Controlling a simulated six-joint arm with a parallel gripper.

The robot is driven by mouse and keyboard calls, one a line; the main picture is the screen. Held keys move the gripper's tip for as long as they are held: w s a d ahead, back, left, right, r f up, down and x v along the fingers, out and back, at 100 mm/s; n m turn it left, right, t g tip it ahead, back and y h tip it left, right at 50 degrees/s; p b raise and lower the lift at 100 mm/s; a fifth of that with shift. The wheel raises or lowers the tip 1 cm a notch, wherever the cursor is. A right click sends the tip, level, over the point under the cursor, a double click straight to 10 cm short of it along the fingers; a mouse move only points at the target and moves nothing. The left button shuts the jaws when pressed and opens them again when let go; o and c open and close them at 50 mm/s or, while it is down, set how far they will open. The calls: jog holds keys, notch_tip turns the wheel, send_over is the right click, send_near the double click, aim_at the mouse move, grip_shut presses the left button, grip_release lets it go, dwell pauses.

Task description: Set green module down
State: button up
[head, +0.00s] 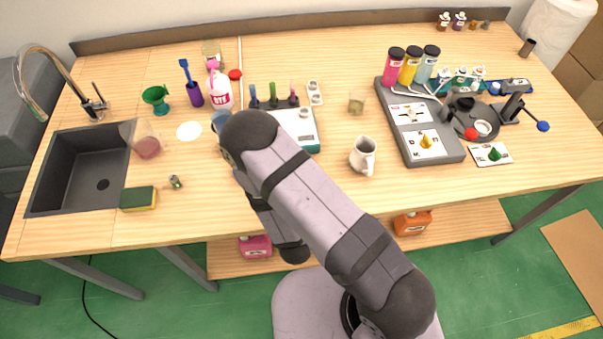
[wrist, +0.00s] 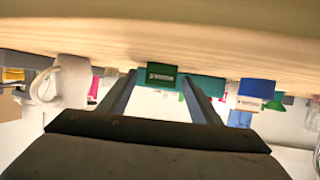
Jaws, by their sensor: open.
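A small green cone-shaped piece (head: 494,154), probably the green module, sits on a white card (head: 503,160) at the right of the table. A similar yellow piece (head: 426,142) sits on the grey dispenser base (head: 452,151). My gripper (wrist: 158,80) is open and empty, with its two fingers apart in the wrist view. In the head view it is hidden behind my arm, left of the middle and far from the green piece. The wrist picture is upside down, with a labelled green block (wrist: 161,76), perhaps the scale's front, beyond the fingers.
The scale (head: 302,127) is partly hidden behind my arm. A white mug (head: 363,155) stands to its right and shows in the wrist view (wrist: 68,82). The sink (head: 78,170) is at left. The front right tabletop is clear.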

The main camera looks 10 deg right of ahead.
jog(key=shift+x, duration=1.1)
jog(key=c, duration=1.2)
jog(key=shift+r+b, duration=0.4)
jog(key=shift+r, duration=4.6)
